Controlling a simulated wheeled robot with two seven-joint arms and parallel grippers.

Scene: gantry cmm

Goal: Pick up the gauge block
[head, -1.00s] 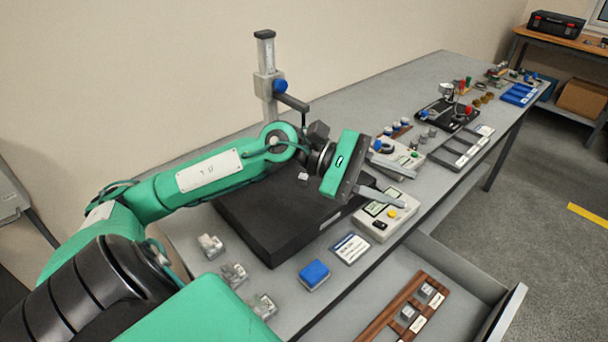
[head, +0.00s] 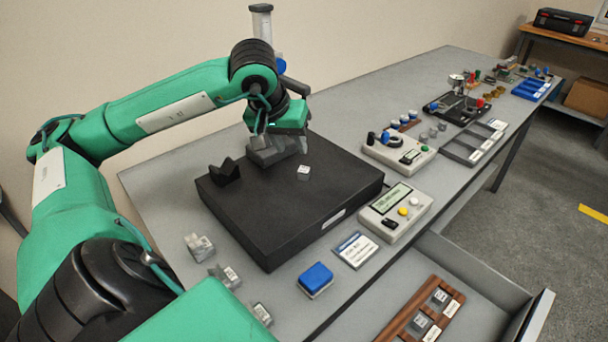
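A small grey gauge block (head: 303,173) with a pale top lies on the black granite plate (head: 270,228), right of the plate's middle. My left gripper (head: 281,146) is over the back part of the plate, behind and left of this block and apart from it. Its grey fingers look spread, with nothing seen between them, though the arm and gripper body partly hide them. My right gripper is not in view.
A black V-shaped block (head: 225,173) sits on the plate's left part. A stand (head: 261,25) rises behind my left wrist. An open drawer (head: 475,270) holds a wooden rack (head: 401,325).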

